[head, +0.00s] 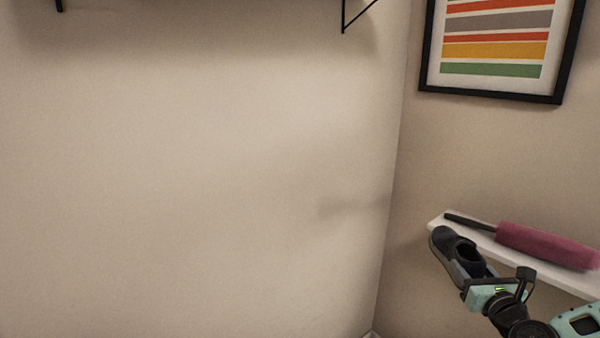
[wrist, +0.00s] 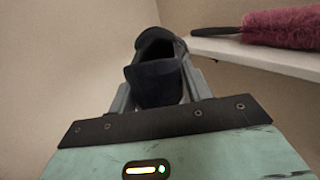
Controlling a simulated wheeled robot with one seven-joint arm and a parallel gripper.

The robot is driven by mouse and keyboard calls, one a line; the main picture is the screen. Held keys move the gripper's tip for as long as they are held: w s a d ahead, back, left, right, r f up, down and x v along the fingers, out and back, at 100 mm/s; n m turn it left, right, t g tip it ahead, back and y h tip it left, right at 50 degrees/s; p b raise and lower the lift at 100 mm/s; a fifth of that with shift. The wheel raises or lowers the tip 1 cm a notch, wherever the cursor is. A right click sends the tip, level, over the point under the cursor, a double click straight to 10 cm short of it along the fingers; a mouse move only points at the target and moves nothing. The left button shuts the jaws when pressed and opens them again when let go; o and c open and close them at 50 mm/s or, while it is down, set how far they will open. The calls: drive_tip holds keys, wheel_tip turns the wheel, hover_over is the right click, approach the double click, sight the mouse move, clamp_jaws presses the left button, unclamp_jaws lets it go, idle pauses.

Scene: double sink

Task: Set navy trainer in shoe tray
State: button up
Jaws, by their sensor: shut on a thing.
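The navy trainer (head: 456,252) is dark with a grey sole. My gripper (head: 475,283) is shut on it and holds it in front of the white shelf at the lower right of the head view. In the wrist view the trainer (wrist: 157,62) sticks out beyond the gripper (wrist: 157,95), between its two grey fingers. Its dark opening shows. I see no shoe tray in either view.
A white shelf (head: 437,224) on the right wall bears a pink duster (head: 545,245) with a dark handle, close behind the trainer. A framed striped picture (head: 497,42) hangs above. Black shelf brackets (head: 344,16) show at the top. The wall to the left is bare.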

drive_tip(key=s+a+f, duration=0.3)
drive_tip(key=s+f, duration=0.2)
drive_tip(key=f, duration=0.2)
drive_tip(key=s+a+f, duration=0.3)
drive_tip(key=s+f, duration=0.3)
drive_tip(key=f, duration=0.2)
drive_tip(key=shift+a, duration=0.25)
drive_tip(key=shift+w+a, duration=0.1)
